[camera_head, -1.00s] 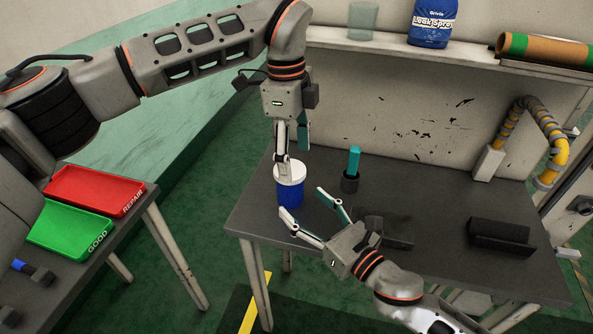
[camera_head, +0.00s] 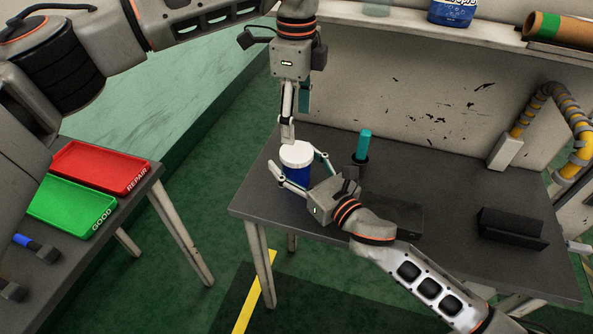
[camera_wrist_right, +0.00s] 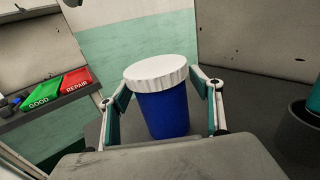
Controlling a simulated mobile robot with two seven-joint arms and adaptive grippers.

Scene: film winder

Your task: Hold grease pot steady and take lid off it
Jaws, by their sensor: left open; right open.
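The grease pot is a blue cylinder (camera_head: 297,175) with a white ribbed lid (camera_head: 297,153) on top, standing upright near the left edge of the grey table (camera_head: 262,204). In the right wrist view the blue pot body (camera_wrist_right: 164,113) stands between the two fingers, under its white lid (camera_wrist_right: 156,72). My right gripper (camera_head: 298,170) is open, with one finger on each side of the pot; a gap shows at least on the left side. My left gripper (camera_head: 291,138) is open and points down just above and behind the lid; its far finger is partly hidden.
A teal-handled tool in a dark cup (camera_head: 362,147) stands right of the pot. A black holder (camera_head: 511,231) sits at the table's right. Red (camera_head: 105,164) and green (camera_head: 66,206) trays lie on another table at left. A shelf runs above the back.

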